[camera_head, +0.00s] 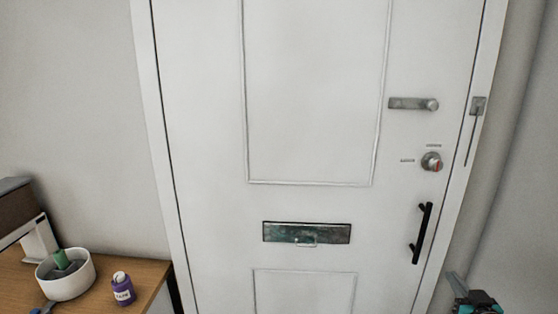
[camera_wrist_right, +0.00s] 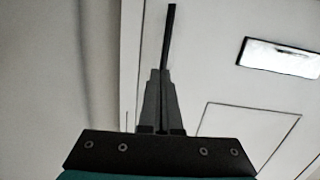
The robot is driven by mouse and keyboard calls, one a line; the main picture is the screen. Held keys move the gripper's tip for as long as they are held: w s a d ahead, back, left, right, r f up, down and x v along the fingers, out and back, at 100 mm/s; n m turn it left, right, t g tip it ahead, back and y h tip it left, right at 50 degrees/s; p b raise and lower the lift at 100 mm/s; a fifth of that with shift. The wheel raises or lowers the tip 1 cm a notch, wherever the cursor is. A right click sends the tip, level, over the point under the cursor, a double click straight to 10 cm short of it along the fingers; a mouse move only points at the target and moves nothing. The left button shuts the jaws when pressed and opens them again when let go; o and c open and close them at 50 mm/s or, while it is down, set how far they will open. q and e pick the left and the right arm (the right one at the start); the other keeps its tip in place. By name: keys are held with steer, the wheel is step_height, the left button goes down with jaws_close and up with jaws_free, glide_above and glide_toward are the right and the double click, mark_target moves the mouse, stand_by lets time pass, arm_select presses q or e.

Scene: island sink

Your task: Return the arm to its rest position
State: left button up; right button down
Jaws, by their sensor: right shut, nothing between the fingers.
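My right gripper (camera_head: 457,283) shows at the lower right corner of the head view, in front of the wall right of the door. In the right wrist view its fingers (camera_wrist_right: 160,75) are together and empty. A dark bar, which looks like the door's black handle (camera_wrist_right: 169,35), lines up beyond the fingertips there. The handle (camera_head: 421,233) is on the right side of the white door (camera_head: 315,90), left of and above the gripper in the head view. The gripper appears apart from it. My left gripper is in neither view.
The door looks closed, with a mail slot (camera_head: 307,233), a latch (camera_head: 413,104) and a round lock (camera_head: 431,161). At the lower left, a wooden table (camera_head: 145,275) holds a white bowl (camera_head: 72,283) and a purple bottle (camera_head: 123,291).

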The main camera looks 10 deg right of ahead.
steer(key=s+a+f+n+g+y, duration=0.1)
steer(key=s+a+f+g, duration=0.3)
steer(key=a, duration=0.6)
steer(key=s+a+f+n+g+y, duration=0.1)
steer(key=s+a+f+g, duration=0.1)
steer(key=s+a+f, duration=0.5)
steer(key=s+a+r+n+g+y, duration=0.2)
steer(key=s+a+g, duration=0.1)
steer(key=s+a, duration=0.5)
steer(key=s+a+r+n+g+y, duration=0.1)
steer(key=s+a+r+g+y, duration=0.15)
steer(key=s+a, duration=0.55)
step_height(320, 180, down, 24)
steer(key=a+g+b, duration=0.2)
steer(key=s+d+f+g+h+b, duration=0.1)
steer(key=s+d+f+b, duration=0.1)
steer(key=s+f, duration=1.3)
steer(key=shift+d+f+n, duration=0.3)
steer(key=shift+d+f, duration=0.05)
steer(key=shift+f, duration=0.3)
